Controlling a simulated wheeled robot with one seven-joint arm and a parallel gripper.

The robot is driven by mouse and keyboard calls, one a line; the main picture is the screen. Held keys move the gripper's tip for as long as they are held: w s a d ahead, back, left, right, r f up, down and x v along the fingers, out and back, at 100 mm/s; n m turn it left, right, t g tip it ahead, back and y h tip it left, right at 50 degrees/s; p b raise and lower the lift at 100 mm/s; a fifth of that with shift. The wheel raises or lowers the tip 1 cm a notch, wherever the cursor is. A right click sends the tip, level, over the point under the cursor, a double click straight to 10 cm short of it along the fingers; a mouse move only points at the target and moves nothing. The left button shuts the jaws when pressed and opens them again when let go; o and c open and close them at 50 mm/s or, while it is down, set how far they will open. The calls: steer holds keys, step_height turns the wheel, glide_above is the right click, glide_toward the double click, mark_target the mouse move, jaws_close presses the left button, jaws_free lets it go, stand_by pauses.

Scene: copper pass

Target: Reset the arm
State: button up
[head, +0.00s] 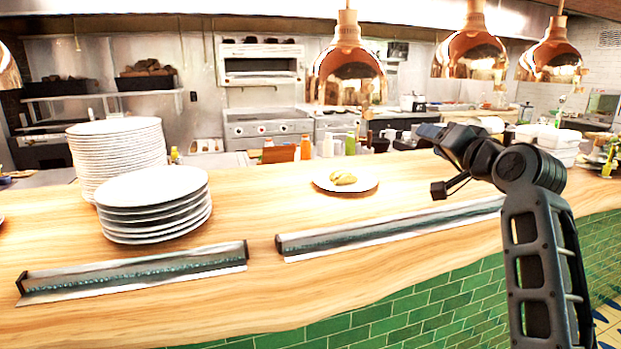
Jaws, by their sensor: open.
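My gripper (436,160) is at the right of the head view, raised above the wooden counter (260,210). Its fingers point left, and it is open with nothing seen between the fingers. My arm rises from the lower right, in front of the counter's edge.
A tall stack of white plates (118,150) and a lower stack (153,205) stand at the left. Two metal rails (135,275) (390,228) lie along the front edge. Copper lamps (347,70) (470,52) hang above. The counter's front is green tile (420,308).

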steer(key=s+f+h+b, duration=0.1)
steer(key=s+f, duration=0.5)
steer(key=f, duration=0.5)
steer(key=s+f+h+b, duration=0.1)
steer(key=s+f, duration=0.4)
steer(key=f, duration=0.6)
steer(key=s+f+n+g+h+b, duration=0.1)
steer(key=s+f+h+b, duration=0.1)
steer(key=s+f, duration=1.3)
steer(key=s+a+f+n+g+b, duration=0.1)
steer(key=s, duration=1)
steer(key=s+a+f+n+b, duration=0.1)
steer(key=s+f, duration=0.1)
steer(key=s, duration=0.9)
steer(key=s+a+r+n+b, duration=0.1)
steer(key=s+r, duration=0.4)
steer(key=s, duration=0.9)
steer(key=shift+s+r+n+g+b, duration=0.35)
steer(key=shift+n+b, duration=0.3)
steer(key=shift+n, duration=0.25)
